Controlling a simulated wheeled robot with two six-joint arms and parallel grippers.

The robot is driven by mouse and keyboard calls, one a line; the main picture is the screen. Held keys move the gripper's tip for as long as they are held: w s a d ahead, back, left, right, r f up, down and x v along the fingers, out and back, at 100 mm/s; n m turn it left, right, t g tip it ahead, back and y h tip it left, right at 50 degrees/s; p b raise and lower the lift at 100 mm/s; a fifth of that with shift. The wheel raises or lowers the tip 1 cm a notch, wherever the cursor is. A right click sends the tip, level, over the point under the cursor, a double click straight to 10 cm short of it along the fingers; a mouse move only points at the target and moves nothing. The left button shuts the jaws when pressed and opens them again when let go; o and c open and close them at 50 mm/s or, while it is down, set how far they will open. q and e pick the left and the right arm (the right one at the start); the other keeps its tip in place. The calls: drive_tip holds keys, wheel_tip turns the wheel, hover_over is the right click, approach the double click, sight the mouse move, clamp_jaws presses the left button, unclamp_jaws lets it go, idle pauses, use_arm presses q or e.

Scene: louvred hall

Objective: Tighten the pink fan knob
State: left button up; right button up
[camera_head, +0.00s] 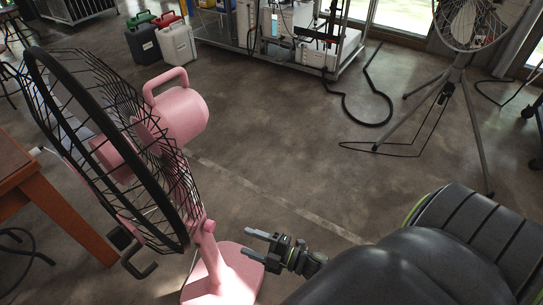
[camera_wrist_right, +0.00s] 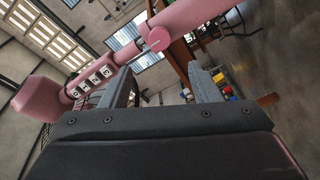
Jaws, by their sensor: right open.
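The pink fan (camera_head: 178,112) stands at the left in the head view, with a black wire cage and a pink base (camera_head: 235,272). A small pink knob (camera_head: 209,226) shows on its post, just right of the cage. In the wrist view the round pink knob (camera_wrist_right: 158,38) sits on the pink post (camera_wrist_right: 195,14), beyond and above the gap between my fingertips. My right gripper (camera_head: 248,243) is open and empty, to the right of the post and apart from the knob. It also shows in the wrist view (camera_wrist_right: 162,86). My left gripper is not in view.
A wooden table (camera_head: 62,212) stands at the left edge. Green and red-topped canisters (camera_head: 178,44) and a metal cart (camera_head: 345,50) are at the back. A second fan on a tripod (camera_head: 455,80) stands at the right. The middle floor is clear apart from black cables (camera_head: 370,115).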

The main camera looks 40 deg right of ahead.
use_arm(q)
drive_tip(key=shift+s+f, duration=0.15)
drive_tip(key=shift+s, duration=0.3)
use_arm(e)
drive_tip(key=v, duration=0.6)
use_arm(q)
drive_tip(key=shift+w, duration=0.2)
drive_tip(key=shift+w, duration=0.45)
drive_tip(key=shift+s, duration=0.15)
